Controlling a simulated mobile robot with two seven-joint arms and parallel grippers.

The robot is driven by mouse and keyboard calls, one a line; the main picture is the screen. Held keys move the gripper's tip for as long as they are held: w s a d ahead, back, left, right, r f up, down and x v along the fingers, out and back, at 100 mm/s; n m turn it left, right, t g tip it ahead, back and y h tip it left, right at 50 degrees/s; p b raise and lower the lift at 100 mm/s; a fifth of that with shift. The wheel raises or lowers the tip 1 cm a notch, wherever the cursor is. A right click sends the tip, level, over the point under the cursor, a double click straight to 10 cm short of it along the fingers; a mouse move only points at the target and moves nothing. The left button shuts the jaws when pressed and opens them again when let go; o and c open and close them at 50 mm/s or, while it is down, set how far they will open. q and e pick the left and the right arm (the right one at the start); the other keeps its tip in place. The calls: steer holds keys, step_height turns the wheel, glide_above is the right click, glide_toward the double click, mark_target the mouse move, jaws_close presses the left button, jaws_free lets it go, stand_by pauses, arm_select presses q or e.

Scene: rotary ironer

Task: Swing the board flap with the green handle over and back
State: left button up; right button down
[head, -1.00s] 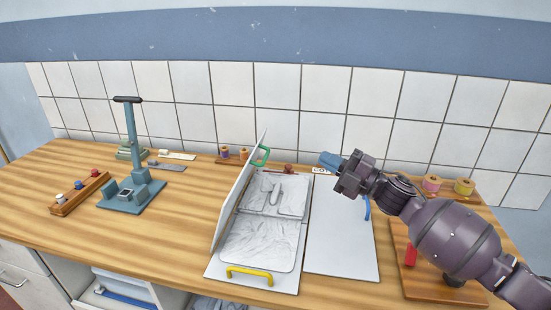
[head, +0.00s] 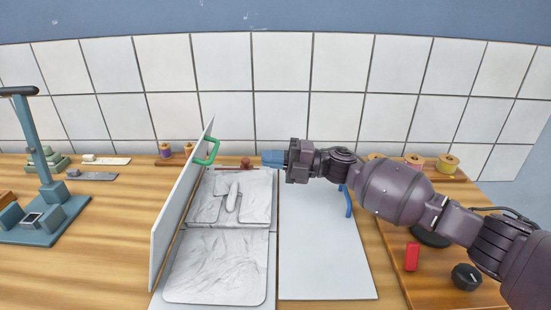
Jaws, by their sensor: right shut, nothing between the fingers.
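The white board flap (head: 182,210) with the green handle (head: 207,152) stands raised on edge along the left side of a board, leaning a little. The green handle is near its far upper end, facing right. The board beneath bears a grey-white creased sheet (head: 215,265). My right gripper (head: 272,158) has blue fingertips that are shut and empty. It points left above the far end of the boards, to the right of the green handle and apart from it. My left gripper is not in view.
A plain white panel (head: 320,250) with a blue handle (head: 347,201) lies right of the sheet. A wooden board with a red block (head: 412,256) and a black knob (head: 466,277) is at right. A blue-grey stand (head: 45,225) is at left. Open tabletop (head: 115,240) lies between stand and flap.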

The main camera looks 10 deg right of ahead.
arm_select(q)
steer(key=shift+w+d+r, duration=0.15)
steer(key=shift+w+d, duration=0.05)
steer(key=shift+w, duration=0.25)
arm_select(e)
steer(key=x, duration=1)
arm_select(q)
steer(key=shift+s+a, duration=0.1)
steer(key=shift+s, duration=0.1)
arm_select(e)
steer(key=shift+w, duration=0.1)
